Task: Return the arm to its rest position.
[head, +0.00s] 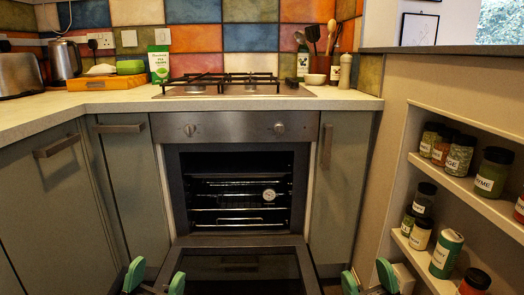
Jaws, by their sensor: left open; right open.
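My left gripper (155,277) is at the bottom of the head view, left of centre. Its two green fingertips are spread apart with nothing between them. My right gripper (369,279) is at the bottom, right of centre, also open and empty. Both are low in front of the oven (170,190). The oven door (240,265) is folded down open, and its lower part is cut off by the frame. The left gripper overlaps the door's left corner in the picture; I cannot tell whether they touch.
Spice shelves (480,198) with several jars stand at the right, near my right gripper. Cabinets (55,215) flank the oven at left. A round dial (268,195) sits inside the oven.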

